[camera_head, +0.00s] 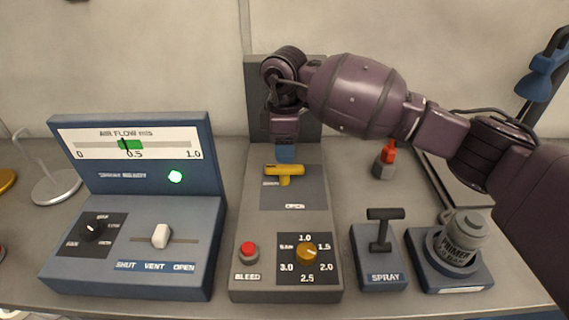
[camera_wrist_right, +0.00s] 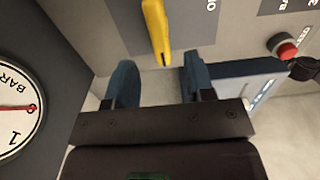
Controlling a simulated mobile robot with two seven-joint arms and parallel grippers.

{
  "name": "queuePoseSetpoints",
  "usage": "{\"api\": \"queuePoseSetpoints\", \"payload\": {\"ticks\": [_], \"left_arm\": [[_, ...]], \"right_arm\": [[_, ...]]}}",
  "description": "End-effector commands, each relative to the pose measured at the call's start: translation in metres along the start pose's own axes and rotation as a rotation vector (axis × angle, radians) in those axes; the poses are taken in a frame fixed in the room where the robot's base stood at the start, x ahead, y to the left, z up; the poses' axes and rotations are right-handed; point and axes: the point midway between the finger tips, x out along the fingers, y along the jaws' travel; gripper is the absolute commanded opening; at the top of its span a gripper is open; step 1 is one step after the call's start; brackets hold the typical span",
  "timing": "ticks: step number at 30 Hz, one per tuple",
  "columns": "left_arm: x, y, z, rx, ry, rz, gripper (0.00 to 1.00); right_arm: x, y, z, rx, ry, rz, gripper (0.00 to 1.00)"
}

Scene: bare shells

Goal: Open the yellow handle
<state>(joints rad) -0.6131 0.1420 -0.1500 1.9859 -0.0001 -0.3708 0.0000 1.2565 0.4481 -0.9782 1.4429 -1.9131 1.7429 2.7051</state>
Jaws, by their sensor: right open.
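The yellow handle (camera_head: 284,173) sits on the dark plate of the middle grey panel, above the word OPEN. In the head view its bar lies roughly crosswise. My right gripper (camera_head: 285,152) is just behind the handle, over the panel's upper part. In the right wrist view the handle (camera_wrist_right: 157,32) is beyond the fingers, in line with the gap between them. My right gripper (camera_wrist_right: 155,85) is open, with two blue fingers and nothing between them. My left gripper is not in view.
A gauge (camera_wrist_right: 18,110) stands close beside the right gripper. The middle panel also has a red BLEED button (camera_head: 249,251) and a yellow dial (camera_head: 307,253). The blue AIR FLOW console (camera_head: 135,240) is left; a SPRAY lever (camera_head: 381,229) and a primer can (camera_head: 464,236) are right.

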Motion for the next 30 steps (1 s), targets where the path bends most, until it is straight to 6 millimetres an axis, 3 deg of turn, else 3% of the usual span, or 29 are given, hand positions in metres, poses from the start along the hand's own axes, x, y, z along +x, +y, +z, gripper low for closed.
{"api": "queuePoseSetpoints", "payload": {"ticks": [3, 9, 23, 30], "left_arm": [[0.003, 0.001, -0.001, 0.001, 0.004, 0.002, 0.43], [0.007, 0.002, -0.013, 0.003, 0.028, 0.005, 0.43], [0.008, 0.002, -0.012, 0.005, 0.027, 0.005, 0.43], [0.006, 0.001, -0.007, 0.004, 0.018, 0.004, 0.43]], "right_arm": [[0.023, 0.0, 0.0, -0.001, 0.001, -0.004, 0.49], [0.047, 0.0, 0.0, -0.001, 0.001, -0.003, 0.49], [0.057, 0.0, 0.0, -0.002, 0.001, 0.0, 0.49], [0.057, 0.0, 0.0, -0.002, 0.001, 0.0, 0.15]]}}
